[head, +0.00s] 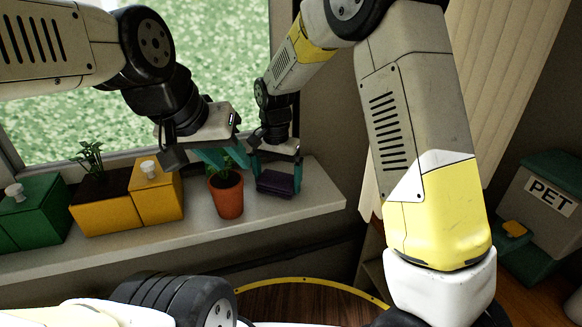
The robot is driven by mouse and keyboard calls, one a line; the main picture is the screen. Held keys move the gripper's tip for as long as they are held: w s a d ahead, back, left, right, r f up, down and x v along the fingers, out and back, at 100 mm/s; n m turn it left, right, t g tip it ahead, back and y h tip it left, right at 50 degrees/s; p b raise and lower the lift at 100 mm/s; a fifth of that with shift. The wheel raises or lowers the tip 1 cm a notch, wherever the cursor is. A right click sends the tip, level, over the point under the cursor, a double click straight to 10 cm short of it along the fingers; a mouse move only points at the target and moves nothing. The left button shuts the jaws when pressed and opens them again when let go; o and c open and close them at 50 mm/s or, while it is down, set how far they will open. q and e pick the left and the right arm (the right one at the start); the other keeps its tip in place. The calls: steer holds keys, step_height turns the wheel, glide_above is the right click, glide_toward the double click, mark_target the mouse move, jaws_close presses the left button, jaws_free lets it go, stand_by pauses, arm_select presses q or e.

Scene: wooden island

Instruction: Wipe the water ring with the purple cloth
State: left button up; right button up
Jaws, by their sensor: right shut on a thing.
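My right gripper (278,168), with teal fingers, is shut on a dark purple cloth (275,184). The cloth is a folded block low over the pale windowsill (312,192), just right of the potted plant. I cannot tell whether the cloth touches the sill. My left gripper (224,160) is above the terracotta pot, its teal fingers apart around the leaves. I cannot tell whether they touch the plant. I cannot make out the water ring; the cloth, pot or grippers may hide it.
The terracotta pot (227,200) stands on the sill, close left of the cloth. Further left are a yellow planter box (105,212), a yellow lidded box (158,200) and a green lidded box (35,220). The sill's right end is clear. A green PET bin (540,215) stands far right.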

mark_target(265, 181)
steer(key=shift+s+a, duration=0.35)
steer(key=shift+a, duration=0.45)
steer(key=shift+s+a, duration=0.3)
steer(key=shift+a, duration=0.45)
steer(key=shift+r, duration=0.1)
steer(key=shift+r, duration=2.95)
